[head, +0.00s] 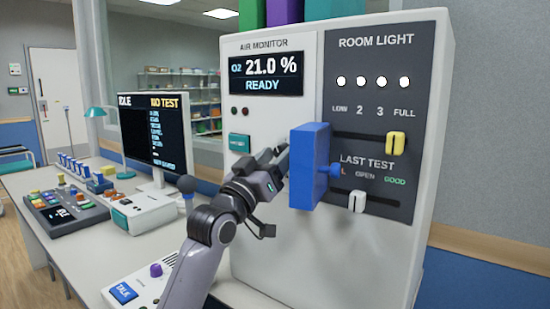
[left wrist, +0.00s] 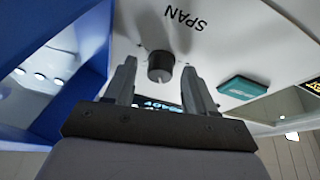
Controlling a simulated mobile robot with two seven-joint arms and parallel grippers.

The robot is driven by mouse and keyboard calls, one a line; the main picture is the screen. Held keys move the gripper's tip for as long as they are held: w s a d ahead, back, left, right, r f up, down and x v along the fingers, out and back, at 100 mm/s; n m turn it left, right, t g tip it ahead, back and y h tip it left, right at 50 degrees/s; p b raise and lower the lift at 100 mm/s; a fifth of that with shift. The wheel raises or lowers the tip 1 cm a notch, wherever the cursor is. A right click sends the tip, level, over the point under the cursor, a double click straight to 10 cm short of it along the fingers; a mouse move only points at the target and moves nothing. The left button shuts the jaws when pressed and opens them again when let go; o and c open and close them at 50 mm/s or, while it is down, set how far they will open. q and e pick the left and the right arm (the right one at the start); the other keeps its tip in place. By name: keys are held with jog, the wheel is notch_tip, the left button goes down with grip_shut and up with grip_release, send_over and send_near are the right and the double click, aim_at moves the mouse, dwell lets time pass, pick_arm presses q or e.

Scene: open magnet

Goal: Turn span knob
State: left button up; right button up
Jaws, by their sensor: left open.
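The span knob (left wrist: 160,66) is a small dark round knob on the white panel, below the upside-down word SPAN in the left wrist view. It is hidden in the head view. My left gripper (head: 276,165) reaches up to the front of the white air monitor (head: 262,233). In the left wrist view, my left gripper (left wrist: 159,75) is open, with one fingertip on each side of the knob and visible gaps. I cannot tell how far the tips are from the panel. My right gripper is not in view.
A blue block (head: 309,165) sticks out of the monitor just right of my left gripper; it also shows in the left wrist view (left wrist: 70,105). A teal button (head: 239,143) is to the left. A yellow slider (head: 396,142) and a white slider (head: 357,201) are further right.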

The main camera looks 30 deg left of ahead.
pick_arm(q)
grip_shut()
jog(key=n+p, duration=0.1)
jog(key=n+y+p, duration=0.1)
jog(key=shift+d+r+y+p, duration=0.1)
jog(key=shift+r+y+p, duration=0.1)
jog(key=shift+y+p, duration=0.1)
jog(key=shift+n+p, duration=0.4)
jog(key=shift+n, duration=0.3)
jog(key=shift+f+n+y+p, duration=0.1)
jog(key=shift+n+y+p, duration=0.3)
jog(key=shift+n, duration=0.1)
jog(key=shift+f, duration=0.1)
grip_release()
